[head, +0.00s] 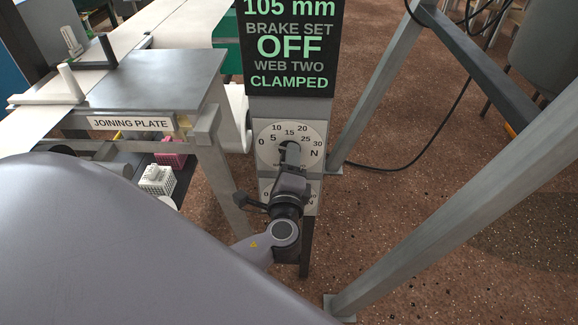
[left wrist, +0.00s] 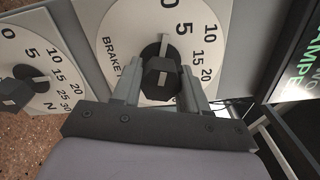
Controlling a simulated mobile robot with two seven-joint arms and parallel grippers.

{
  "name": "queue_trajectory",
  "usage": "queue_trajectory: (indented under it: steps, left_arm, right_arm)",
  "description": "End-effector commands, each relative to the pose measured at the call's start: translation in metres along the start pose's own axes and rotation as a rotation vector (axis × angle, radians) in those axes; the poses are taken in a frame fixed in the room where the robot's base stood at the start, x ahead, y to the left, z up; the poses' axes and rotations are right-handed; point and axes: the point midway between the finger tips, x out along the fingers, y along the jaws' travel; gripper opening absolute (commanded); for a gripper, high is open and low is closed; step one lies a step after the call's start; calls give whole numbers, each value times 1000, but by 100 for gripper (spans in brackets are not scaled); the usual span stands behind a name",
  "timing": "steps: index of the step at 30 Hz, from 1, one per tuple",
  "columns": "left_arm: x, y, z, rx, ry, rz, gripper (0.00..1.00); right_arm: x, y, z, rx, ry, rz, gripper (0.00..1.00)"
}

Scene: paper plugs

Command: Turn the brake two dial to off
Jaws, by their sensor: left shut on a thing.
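The upper dial (head: 263,153) is a white round face marked 0 to 30 and N, on a grey post. In the left wrist view its lettering reads "BRAKE T", the rest hidden, on the white face (left wrist: 118,52). My left gripper (head: 290,160) is at this dial. Its fingers stand on both sides of the dark knob (left wrist: 160,75) and are shut on it. The knob's pale pointer lies toward the 0. The display (head: 290,48) above reads "BRAKE SET OFF" and "WEB TWO CLAMPED". My right gripper is not in view.
A second, similar dial (left wrist: 40,38) sits below the first, mostly hidden by my gripper in the head view. The joining plate table (head: 150,80) stands left. A slanted metal frame leg (head: 460,200) stands right. Speckled floor is open between post and leg.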

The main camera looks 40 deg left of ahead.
Motion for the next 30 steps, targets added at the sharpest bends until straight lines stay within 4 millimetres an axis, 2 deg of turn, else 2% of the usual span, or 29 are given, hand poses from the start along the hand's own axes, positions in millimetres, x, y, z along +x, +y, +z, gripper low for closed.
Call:
queue_trajectory:
  steps: [7,20,21,22,23,30]
  left_arm:
    - [0,1,0,-59,0,1,13]
    - [0,0,0,-68,1,2,13]
    - [0,0,0,-68,1,2,50]
    - [0,0,0,-67,1,2,60]
    - [0,0,0,-67,1,2,64]
    - [0,0,0,-66,0,1,64]
  right_arm:
    - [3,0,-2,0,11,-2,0]
    - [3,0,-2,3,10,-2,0]
    - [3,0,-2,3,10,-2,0]
    - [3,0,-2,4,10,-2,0]
    - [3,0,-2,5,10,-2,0]
    - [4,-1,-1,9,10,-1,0]
